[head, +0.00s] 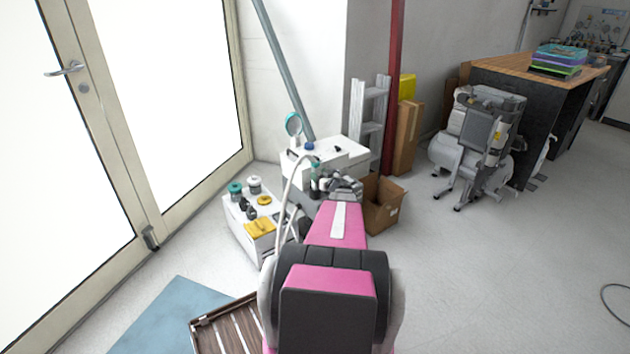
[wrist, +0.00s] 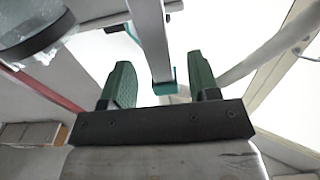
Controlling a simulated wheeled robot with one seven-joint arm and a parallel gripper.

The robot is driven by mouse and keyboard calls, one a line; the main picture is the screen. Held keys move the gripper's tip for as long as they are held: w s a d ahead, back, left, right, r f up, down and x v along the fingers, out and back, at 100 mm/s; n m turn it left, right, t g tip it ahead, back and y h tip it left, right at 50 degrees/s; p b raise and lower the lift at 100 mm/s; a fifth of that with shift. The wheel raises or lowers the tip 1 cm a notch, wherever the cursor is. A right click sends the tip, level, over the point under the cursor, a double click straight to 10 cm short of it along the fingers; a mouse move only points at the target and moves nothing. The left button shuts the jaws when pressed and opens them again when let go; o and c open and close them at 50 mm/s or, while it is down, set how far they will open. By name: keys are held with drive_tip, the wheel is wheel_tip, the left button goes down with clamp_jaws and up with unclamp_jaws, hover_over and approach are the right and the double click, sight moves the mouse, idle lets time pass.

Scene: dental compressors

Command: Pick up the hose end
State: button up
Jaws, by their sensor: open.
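A pale hose (head: 289,190) arches up beside my arm in the head view, its top close to my gripper (head: 317,180). In the wrist view a pale hose (wrist: 268,52) runs from the upper right down behind the right finger. My gripper (wrist: 160,82) is open, with its two green fingers apart. A grey bar with a teal tip (wrist: 166,87) shows between the fingers; I cannot tell whether it is in the gap or beyond it. The hose end itself is not clearly seen; it may be hidden near the fingers.
A white cabinet (head: 345,153) stands just beyond my gripper, and a low white unit (head: 243,232) with jars and yellow items is to the left. A cardboard box (head: 384,207) sits at the right.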

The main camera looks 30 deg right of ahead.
drive_tip(key=w, duration=0.5)
drive_tip(key=shift+a+r, duration=0.1)
drive_tip(key=shift+r, duration=0.1)
clamp_jaws()
